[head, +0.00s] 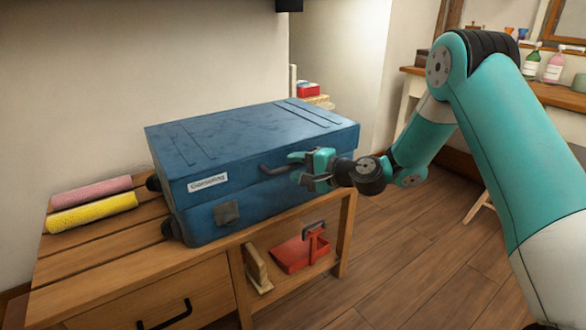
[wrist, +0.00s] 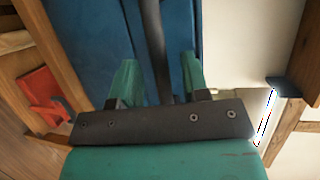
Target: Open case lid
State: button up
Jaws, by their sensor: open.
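A blue case (head: 250,150) lies on the wooden bench with its lid shut. A dark handle (head: 275,170) sticks out from the front of the lid. My gripper (head: 298,166) is at the right part of the case front, by the handle. In the wrist view my gripper (wrist: 160,82) is open, with the dark handle bar (wrist: 154,45) between its two teal fingers. I cannot tell whether the fingers touch the bar. The blue case front (wrist: 180,30) lies beyond.
The wooden bench (head: 110,265) carries a pink roll (head: 90,192) and a yellow roll (head: 92,213) left of the case. A red dustpan-like item (head: 300,252) and a wooden brush (head: 258,270) lie on the shelf below. Open floor lies to the right.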

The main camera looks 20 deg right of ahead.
jog(key=shift+x, duration=0.85)
grip_shut()
jog(key=shift+r, duration=0.15)
